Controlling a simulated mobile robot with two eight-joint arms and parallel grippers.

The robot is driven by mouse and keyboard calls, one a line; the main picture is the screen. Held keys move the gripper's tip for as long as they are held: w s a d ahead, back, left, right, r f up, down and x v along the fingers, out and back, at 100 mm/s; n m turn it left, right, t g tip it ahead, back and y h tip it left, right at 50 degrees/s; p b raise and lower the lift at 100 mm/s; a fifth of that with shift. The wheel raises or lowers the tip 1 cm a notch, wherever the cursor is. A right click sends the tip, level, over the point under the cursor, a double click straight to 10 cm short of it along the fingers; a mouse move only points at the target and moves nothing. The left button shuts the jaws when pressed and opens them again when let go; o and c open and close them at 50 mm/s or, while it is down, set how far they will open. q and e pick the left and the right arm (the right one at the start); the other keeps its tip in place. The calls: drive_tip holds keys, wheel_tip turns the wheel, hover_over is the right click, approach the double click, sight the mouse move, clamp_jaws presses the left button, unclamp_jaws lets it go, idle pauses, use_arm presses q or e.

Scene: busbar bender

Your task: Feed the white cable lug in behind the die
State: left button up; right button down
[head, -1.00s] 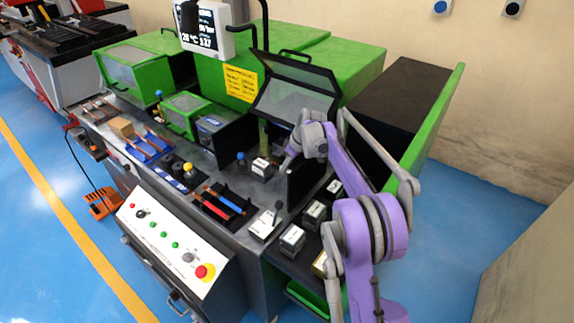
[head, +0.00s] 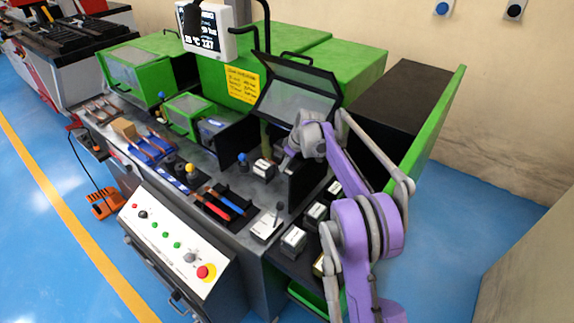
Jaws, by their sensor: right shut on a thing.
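My right gripper (head: 289,152) reaches in under the raised clear guard (head: 296,102) of the green bending machine, above a black upright plate (head: 305,183). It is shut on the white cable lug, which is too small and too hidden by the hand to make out. The die is not clearly visible; the bending area lies in shade beneath the guard. I cannot tell how far the lug is from the die or whether they touch. My left gripper is not in view.
A small white-topped box (head: 263,168) and a blue-knobbed post (head: 243,160) stand left of my gripper. A black tray (head: 222,204) holds red and blue-handled tools. Several small boxes (head: 293,239) stand at the right. A control panel (head: 165,233) is in front.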

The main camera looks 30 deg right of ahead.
drive_tip(key=shift+w+a, duration=0.2)
drive_tip(key=c, duration=0.8)
unclamp_jaws()
drive_tip(key=shift+a, duration=0.1)
drive_tip(key=shift+o, duration=0.2)
drive_tip(key=shift+r, duration=0.15)
drive_tip(key=d+v, duration=0.1)
drive_tip(key=v, duration=1)
drive_tip(key=s+a+r+p, duration=0.2)
drive_tip(key=s+a+r, duration=0.1)
drive_tip(key=s+a, duration=0.4)
drive_tip(key=s+a+m+h, duration=0.1)
drive_tip(key=s+a+m, duration=0.1)
drive_tip(key=s+a, duration=0.65)
drive_tip(key=s+a+f+p, duration=0.1)
drive_tip(key=s+a+f, duration=0.1)
drive_tip(key=s, duration=0.4)
drive_tip(key=s+a+f+m+p, duration=0.1)
drive_tip(key=s+a+f, duration=0.2)
drive_tip(key=s, duration=0.3)
drive_tip(key=s+a+f+m+t, duration=0.1)
drive_tip(key=s+a+f, duration=0.1)
drive_tip(key=s, duration=0.5)
drive_tip(key=shift+a+f+h+p, duration=0.3)
drive_tip(key=shift+f+h+p, duration=0.1)
